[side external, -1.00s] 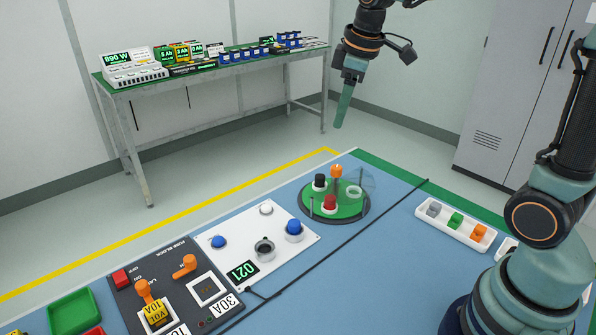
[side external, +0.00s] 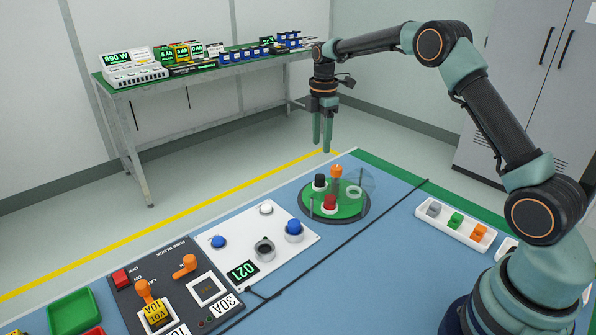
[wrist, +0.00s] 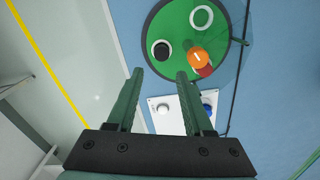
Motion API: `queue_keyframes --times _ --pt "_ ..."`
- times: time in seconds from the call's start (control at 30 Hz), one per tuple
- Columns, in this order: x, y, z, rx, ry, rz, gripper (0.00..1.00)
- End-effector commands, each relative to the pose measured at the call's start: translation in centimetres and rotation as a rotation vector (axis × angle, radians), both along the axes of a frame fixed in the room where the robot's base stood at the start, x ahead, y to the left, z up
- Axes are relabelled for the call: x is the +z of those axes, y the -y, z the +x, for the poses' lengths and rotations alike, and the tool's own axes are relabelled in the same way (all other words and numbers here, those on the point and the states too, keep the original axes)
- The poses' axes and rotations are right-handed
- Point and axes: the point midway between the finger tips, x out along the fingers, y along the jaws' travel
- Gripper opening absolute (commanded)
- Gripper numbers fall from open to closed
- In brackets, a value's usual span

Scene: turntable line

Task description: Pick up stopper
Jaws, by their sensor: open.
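A green turntable (side external: 349,209) with a dark rim stands on the blue table. It carries a black-topped piece with a white collar (side external: 319,181), a red-topped piece (side external: 330,202), a tall orange-topped piece (side external: 337,171) and a white ring (side external: 354,191). I cannot tell for certain which is the stopper. My gripper (side external: 322,148) points down, open and empty, above and slightly behind the turntable. In the wrist view the open fingers (wrist: 158,73) lie below the black-topped piece (wrist: 161,50), and the orange top (wrist: 198,57) partly hides the red piece (wrist: 206,71).
A clear upright panel (side external: 367,181) stands at the turntable's right edge. A white panel with blue knobs (side external: 233,232) and a dark fuse block (side external: 172,270) lie left. A white tray of small coloured blocks (side external: 456,226) is right. A black cable (side external: 335,241) crosses the table.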

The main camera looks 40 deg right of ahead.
Motion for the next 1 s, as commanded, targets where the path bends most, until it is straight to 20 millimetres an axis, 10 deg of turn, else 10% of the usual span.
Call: queue_keyframes --times 1.0 --pt "-10.1 -0.2 -0.3 -0.003 0.001 0.0 0.52"
